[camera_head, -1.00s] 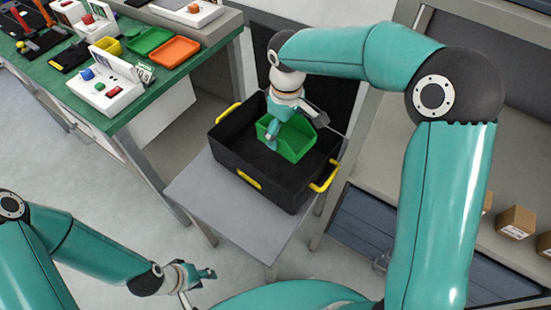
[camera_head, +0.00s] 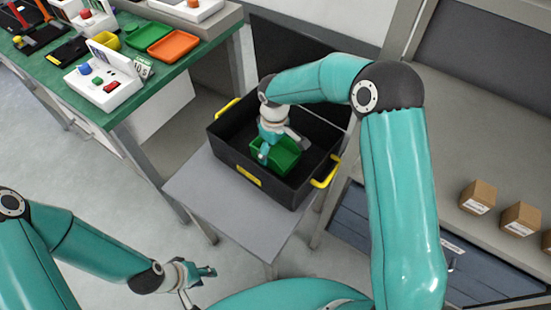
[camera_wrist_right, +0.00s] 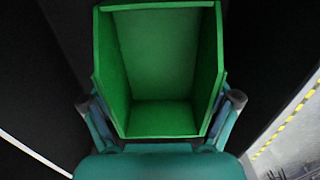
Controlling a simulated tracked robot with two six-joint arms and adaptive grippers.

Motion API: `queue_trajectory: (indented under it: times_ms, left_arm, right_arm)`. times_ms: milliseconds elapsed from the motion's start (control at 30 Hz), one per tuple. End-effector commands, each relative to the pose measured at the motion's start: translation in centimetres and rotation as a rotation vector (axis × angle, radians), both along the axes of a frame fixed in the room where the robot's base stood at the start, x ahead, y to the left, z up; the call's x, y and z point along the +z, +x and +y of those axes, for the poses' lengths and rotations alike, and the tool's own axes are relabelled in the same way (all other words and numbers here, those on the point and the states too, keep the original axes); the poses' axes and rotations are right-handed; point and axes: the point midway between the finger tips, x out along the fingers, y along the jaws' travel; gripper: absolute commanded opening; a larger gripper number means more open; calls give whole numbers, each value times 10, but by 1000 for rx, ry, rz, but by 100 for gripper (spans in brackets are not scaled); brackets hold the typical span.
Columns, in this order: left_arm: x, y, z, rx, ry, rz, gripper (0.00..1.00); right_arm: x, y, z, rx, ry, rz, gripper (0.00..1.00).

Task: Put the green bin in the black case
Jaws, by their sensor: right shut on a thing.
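The green bin (camera_head: 284,158) is inside the black case (camera_head: 225,150), below the case's rim in the head view. Whether it touches the case floor cannot be told. My right gripper (camera_head: 264,152) is shut on the bin. In the right wrist view the empty, open-topped bin (camera_wrist_right: 160,75) sits between the fingers of my right gripper (camera_wrist_right: 160,122). The black case has yellow handles and an open lid (camera_head: 300,55) behind it, and stands on a small grey table. My left gripper (camera_head: 207,272) is empty, low at the front left; its finger opening is too small to judge.
A green-topped workbench (camera_head: 65,80) at the left holds white test boxes, a green tray (camera_head: 147,36), an orange tray (camera_head: 174,47) and a yellow bin (camera_head: 104,41). The grey table (camera_head: 205,190) has bare room in front. Several cardboard boxes (camera_head: 477,197) sit on the right shelf.

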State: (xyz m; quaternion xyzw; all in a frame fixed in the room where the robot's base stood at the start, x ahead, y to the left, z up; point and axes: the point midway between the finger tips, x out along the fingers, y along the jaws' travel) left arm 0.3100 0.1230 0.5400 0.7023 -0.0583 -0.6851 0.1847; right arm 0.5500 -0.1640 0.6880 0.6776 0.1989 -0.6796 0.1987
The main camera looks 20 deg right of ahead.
Motion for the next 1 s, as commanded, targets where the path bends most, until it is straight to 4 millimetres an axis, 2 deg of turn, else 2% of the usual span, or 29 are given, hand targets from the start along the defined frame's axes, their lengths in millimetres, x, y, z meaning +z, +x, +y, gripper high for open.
queue_trajectory:
  times_ms: [167,433,800,833,900,1000]
  left_arm:
    - [-1,0,0,0,0,0,40]
    - [-2,0,0,0,0,0,40]
    - [-5,0,0,0,0,0,40]
    - [-5,0,0,0,0,0,40]
    - [-4,0,0,0,0,0,40]
    - [-4,0,0,0,0,0,40]
  right_arm:
    - [-10,0,0,0,1,-1,51]
    - [-46,0,0,1,0,1,51]
    - [-51,0,1,1,1,-1,51]
    - [-52,0,1,1,1,-1,89]
    - [-50,0,1,2,1,-1,100]
    - [-50,0,1,2,1,-1,100]
